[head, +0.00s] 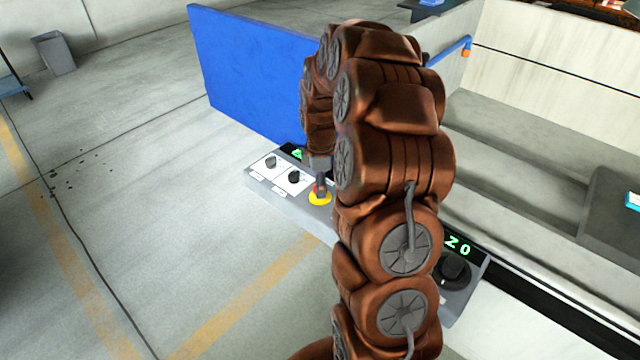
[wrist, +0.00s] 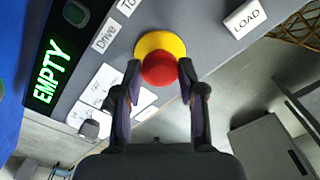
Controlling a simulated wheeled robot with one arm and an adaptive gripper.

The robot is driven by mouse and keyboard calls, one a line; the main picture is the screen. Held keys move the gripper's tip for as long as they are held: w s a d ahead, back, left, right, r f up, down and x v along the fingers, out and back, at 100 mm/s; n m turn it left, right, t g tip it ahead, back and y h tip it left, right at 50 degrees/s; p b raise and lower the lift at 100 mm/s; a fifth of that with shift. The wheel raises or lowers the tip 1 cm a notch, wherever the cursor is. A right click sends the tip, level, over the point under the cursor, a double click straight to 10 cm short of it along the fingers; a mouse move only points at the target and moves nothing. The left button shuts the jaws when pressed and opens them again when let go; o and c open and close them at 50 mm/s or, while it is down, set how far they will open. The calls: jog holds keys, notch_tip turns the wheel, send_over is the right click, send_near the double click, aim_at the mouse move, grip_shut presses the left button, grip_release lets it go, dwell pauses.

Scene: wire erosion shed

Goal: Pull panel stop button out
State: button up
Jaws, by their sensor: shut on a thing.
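The panel stop button (wrist: 159,69) is a red mushroom head on a yellow ring (wrist: 150,42), set in the grey control panel (wrist: 205,30). In the head view the yellow ring (head: 320,199) shows beneath my gripper (head: 320,188), with most of the red head hidden. In the wrist view my gripper (wrist: 160,74) has one finger on each side of the red head, shut on it. How far the head stands out from its ring is hard to tell.
Two black knobs (head: 294,177) on white plates sit left of the button. A blue board (head: 250,75) stands behind the panel. A large dark dial (head: 454,268) lies at the panel's right end. A LOAD label (wrist: 245,18) is near the button. The floor at left is open.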

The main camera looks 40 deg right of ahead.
grip_shut()
jog(key=shift+r, duration=0.1)
jog(key=shift+r+b, duration=0.45)
jog(key=shift+r, duration=0.1)
jog(key=o, duration=0.9)
grip_release()
jog(key=shift+c, duration=0.2)
notch_tip(320, 180, up, 12)
